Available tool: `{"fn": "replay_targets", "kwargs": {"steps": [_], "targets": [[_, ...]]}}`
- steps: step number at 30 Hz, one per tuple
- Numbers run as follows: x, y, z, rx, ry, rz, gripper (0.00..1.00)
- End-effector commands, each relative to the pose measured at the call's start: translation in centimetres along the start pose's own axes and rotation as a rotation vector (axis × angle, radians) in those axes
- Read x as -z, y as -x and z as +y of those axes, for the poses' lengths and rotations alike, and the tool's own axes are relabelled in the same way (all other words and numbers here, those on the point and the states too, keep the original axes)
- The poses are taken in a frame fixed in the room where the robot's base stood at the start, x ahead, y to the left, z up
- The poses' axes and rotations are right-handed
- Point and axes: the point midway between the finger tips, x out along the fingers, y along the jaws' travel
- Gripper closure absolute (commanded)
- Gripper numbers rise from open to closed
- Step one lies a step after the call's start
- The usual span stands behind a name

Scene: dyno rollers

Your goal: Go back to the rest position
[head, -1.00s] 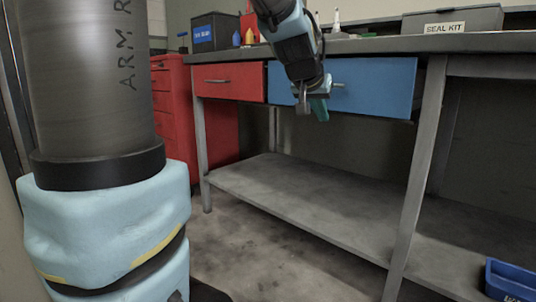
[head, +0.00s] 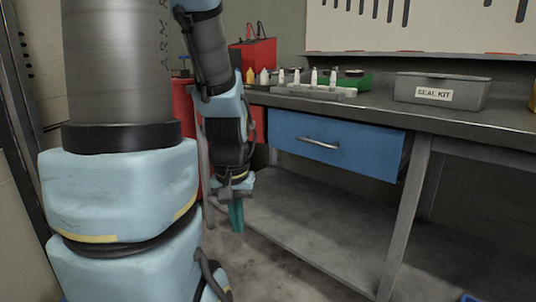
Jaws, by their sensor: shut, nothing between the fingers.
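My gripper (head: 236,219) hangs pointing down in the head view, left of the workbench's blue drawer (head: 335,146). Its teal fingers are shut and empty. It is apart from the drawer handle (head: 317,143). The blue drawer looks closed or nearly so; I cannot tell exactly. My arm's large links fill the left of the view and hide part of the red drawer (head: 260,124).
The workbench top (head: 380,110) carries a grey seal kit box (head: 440,91), a row of white bottles (head: 313,79) on a tray and a red box (head: 252,55). The lower shelf (head: 310,237) is bare where it shows. Grey floor shows in front.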

Motion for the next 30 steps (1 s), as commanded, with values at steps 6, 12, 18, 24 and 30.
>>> {"fn": "replay_targets", "kwargs": {"steps": [6,12,18,24,30], "targets": [[1.2,8.5,0.0,0.000,-0.001,0.001,1.00],[2.1,14.6,0.1,0.000,-0.001,0.001,1.00],[2.9,20.5,0.1,0.000,-0.001,0.001,1.00],[3.4,24.2,0.1,0.000,-0.001,0.001,1.00],[3.5,25.0,0.1,0.000,-0.001,0.001,1.00]]}}
